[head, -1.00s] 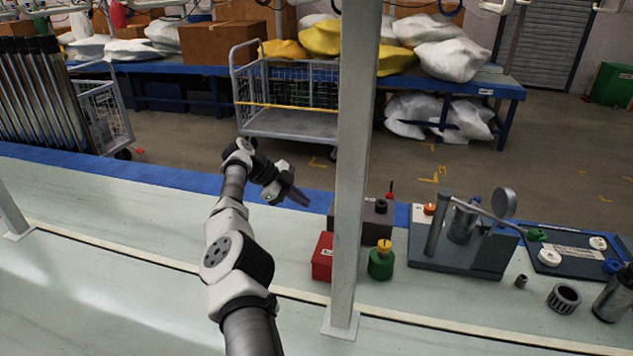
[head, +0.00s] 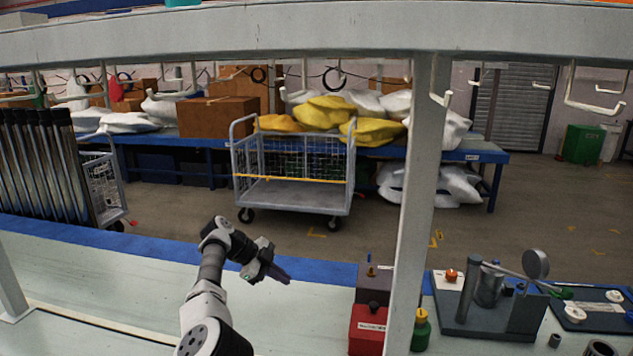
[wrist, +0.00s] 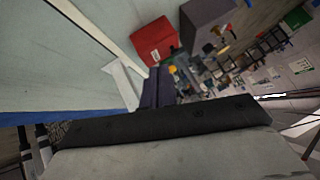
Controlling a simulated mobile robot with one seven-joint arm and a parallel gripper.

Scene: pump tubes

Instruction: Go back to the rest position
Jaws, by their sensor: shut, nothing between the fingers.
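My gripper (head: 277,273) hangs above the far edge of the pale workbench (head: 110,290), near its blue border. Its dark fingers are together and hold nothing, and they point right and slightly down. The closed fingers (wrist: 158,87) also show in the wrist view. To the right of the gripper, apart from it, stand a red box (head: 368,328) and a dark grey box (head: 374,284). The red box also shows in the wrist view (wrist: 154,40).
A grey upright post (head: 413,200) stands right of the arm, under a horizontal beam (head: 230,30) with hooks. A green bottle (head: 421,332) and a pump fixture (head: 490,312) are on the bench at right. A wire cart (head: 293,190) stands beyond the bench.

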